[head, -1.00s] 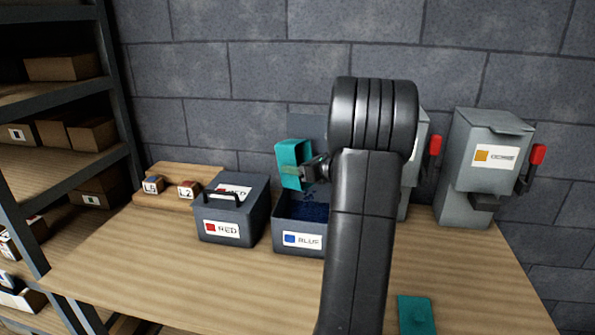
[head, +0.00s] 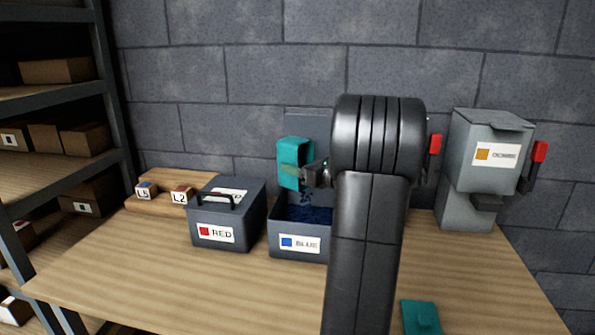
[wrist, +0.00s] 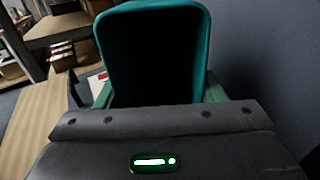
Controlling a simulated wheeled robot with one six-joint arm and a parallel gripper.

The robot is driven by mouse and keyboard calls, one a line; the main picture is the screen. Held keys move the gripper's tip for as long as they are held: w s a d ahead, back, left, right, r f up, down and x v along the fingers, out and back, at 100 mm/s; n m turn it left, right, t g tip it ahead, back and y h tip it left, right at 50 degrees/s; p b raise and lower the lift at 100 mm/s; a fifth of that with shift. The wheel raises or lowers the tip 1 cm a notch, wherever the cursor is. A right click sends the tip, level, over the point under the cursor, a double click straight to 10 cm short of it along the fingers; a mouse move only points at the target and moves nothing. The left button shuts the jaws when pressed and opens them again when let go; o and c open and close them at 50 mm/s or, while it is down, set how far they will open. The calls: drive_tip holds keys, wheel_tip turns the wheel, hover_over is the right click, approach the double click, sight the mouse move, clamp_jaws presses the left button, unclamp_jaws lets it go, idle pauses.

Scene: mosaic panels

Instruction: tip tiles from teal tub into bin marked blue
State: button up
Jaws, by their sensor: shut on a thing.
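The teal tub (head: 292,160) is held tipped over the open bin marked BLUE (head: 300,244) in the head view. Small blue tiles (head: 306,194) show below the tub, above the bin, and more blue tiles (head: 305,214) lie inside the bin. My gripper (head: 312,175) is shut on the tub; my arm hides part of it and the bin's right side. In the wrist view the tub (wrist: 203,50) stands close in front of the gripper, its dark opening facing the camera. How many tiles are in the tub cannot be seen.
A closed bin marked RED (head: 226,220) with a handle stands left of the blue bin. A grey dispenser (head: 485,150) with a red lever stands at the right, another is partly hidden by my arm. A teal lid (head: 421,317) lies at the front. The front-left table (head: 160,265) is clear.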

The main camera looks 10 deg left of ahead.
drive_tip(key=shift+s+d+r+t+y+b, duration=0.15)
drive_tip(key=shift+d+t+y+b, duration=0.3)
drive_tip(key=shift+b, duration=1)
drive_tip(key=shift+s+d+f+t+y+b, duration=0.1)
drive_tip(key=shift+s+d+t+y+b, duration=0.15)
drive_tip(key=shift+y+b, duration=0.8)
drive_tip(key=shift+s+d+r+b, duration=0.15)
drive_tip(key=shift+r+b, duration=0.1)
drive_tip(key=shift+b, duration=0.65)
drive_tip(key=shift+d, duration=0.1)
